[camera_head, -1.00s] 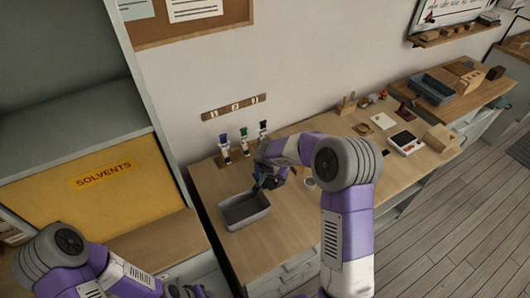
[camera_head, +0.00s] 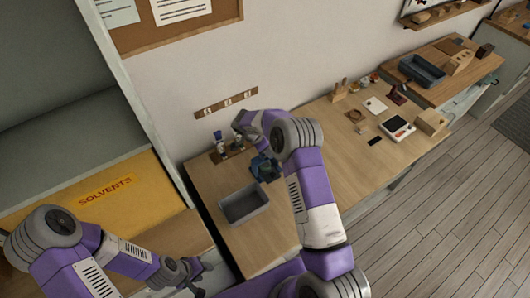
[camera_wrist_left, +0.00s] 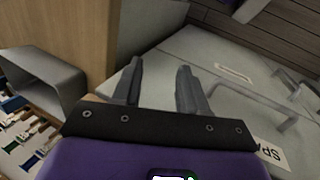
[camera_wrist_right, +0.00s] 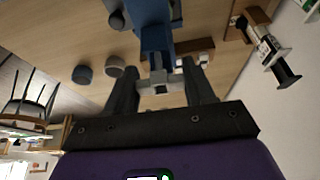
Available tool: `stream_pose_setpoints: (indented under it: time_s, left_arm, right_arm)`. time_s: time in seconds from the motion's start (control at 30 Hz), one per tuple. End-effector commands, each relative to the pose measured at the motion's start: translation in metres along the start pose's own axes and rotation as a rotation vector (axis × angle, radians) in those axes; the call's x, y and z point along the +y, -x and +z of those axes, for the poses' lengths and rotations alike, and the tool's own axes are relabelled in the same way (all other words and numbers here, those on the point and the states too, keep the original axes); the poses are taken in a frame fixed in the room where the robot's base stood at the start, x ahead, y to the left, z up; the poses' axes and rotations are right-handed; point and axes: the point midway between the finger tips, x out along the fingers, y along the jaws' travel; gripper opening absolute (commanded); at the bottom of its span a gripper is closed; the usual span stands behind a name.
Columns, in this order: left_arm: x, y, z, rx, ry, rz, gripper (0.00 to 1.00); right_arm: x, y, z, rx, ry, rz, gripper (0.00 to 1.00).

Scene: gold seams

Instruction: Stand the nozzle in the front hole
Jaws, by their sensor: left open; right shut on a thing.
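My right gripper (camera_wrist_right: 162,88) is shut on a small pale grey piece (camera_wrist_right: 157,84), which looks like the nozzle, in the right wrist view. A blue device (camera_wrist_right: 154,35) lies right beyond the held piece; I cannot tell whether they touch. It also shows in the head view (camera_head: 265,168), on the bench below my right arm. A brown wooden block (camera_wrist_right: 196,46) is beside it; no hole can be made out clearly. In the head view my right fingertips are hidden. My left gripper (camera_wrist_left: 158,82) is open and empty, low at the left, away from the bench.
A grey tray (camera_head: 243,204) sits on the bench in front of the blue device. Bottles (camera_wrist_right: 267,48) stand in a wooden rack by the wall. Grey round pots (camera_wrist_right: 82,75) stand at the left of the right wrist view.

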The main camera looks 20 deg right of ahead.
Motion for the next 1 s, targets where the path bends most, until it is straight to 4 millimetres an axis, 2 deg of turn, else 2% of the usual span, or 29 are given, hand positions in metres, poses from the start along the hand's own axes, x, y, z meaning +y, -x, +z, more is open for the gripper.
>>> stream_pose_setpoints:
  time_s: [0.2, 0.27, 0.5, 1.0]
  left_arm:
    - [0.002, 0.004, 0.0, 0.0, 0.0, 0.0, 0.43]
    - [0.002, 0.004, 0.0, 0.0, 0.0, 0.0, 0.43]
    - [0.001, 0.004, 0.0, 0.001, 0.0, 0.0, 0.43]
    - [-0.004, -0.011, -0.001, 0.0, 0.0, 0.0, 0.43]
  right_arm:
    - [0.001, -0.027, 0.011, -0.001, 0.001, 0.002, 0.21]
    - [0.001, -0.031, 0.013, -0.001, 0.0, 0.001, 0.21]
    - [0.0, -0.032, 0.013, 0.0, 0.0, -0.001, 0.21]
    - [0.001, -0.041, 0.017, 0.0, 0.001, 0.0, 0.21]
